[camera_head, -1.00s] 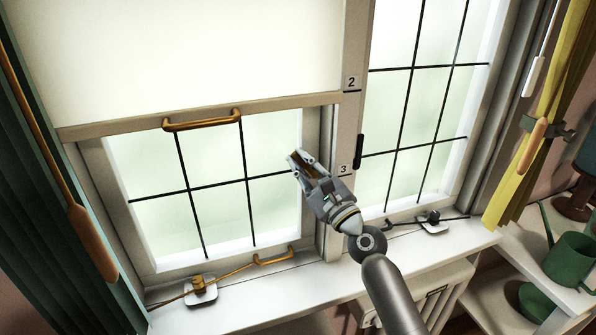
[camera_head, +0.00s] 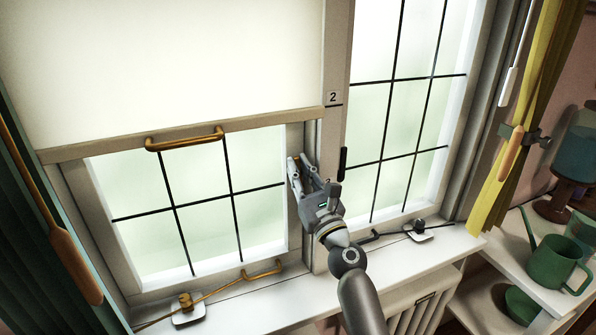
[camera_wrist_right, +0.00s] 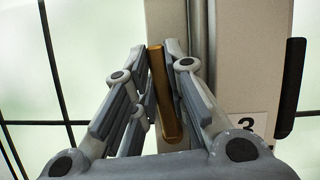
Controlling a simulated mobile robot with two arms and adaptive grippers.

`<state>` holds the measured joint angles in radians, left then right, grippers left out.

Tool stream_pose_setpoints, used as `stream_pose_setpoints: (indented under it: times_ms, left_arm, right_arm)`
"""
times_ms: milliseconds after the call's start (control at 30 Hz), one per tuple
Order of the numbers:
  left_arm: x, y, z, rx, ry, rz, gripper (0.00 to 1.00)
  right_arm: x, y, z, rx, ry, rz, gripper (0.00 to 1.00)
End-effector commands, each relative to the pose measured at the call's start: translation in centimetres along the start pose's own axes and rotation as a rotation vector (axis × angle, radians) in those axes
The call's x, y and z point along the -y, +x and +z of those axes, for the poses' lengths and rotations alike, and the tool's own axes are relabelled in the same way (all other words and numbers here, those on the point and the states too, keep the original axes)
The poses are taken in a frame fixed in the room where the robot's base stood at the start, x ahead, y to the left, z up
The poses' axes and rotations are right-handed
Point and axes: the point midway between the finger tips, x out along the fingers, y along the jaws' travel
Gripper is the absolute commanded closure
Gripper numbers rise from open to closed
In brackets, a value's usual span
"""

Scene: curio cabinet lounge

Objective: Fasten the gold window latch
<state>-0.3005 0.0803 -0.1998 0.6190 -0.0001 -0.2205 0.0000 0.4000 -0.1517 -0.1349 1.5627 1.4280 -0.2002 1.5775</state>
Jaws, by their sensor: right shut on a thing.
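The gold window latch (camera_wrist_right: 164,92) is an upright gold bar on the light frame post between the two windows. In the right wrist view it stands between the two fingers of my right gripper (camera_wrist_right: 165,75), which is shut on it. In the head view my right gripper (camera_head: 303,172) is at the post, and only a small bit of gold shows at its fingertips. The rest of the latch is hidden by the fingers there. My left gripper is not in view.
A black handle (camera_head: 343,163) sits just right of the post. A gold bar handle (camera_head: 184,139) is on the blind's lower rail. Gold (camera_head: 187,303) and black (camera_head: 418,228) stays lie along the sill. A green watering can (camera_head: 553,262) stands on the right shelf.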

Motion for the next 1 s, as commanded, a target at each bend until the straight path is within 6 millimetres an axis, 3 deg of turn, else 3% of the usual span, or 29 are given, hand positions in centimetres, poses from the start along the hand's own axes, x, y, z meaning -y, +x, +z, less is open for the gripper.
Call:
stream_pose_setpoints:
  times_ms: [333,367,533,867,1000]
  left_arm:
    - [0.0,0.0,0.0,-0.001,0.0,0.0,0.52]
    - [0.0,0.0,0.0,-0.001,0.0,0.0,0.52]
    - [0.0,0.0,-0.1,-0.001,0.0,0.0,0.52]
    - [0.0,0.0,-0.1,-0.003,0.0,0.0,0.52]
    - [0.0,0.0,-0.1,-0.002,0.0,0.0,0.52]
  right_arm:
    - [0.0,0.0,-0.1,-0.002,0.002,-0.001,1.0]
    - [0.0,0.0,-0.1,-0.002,0.001,-0.001,0.85]
    - [0.0,0.0,-0.1,-0.001,0.001,-0.001,0.64]
    - [0.2,-0.1,0.0,0.001,-0.001,-0.005,0.64]
    - [0.2,-1.0,0.0,0.0,-0.002,-0.006,0.64]
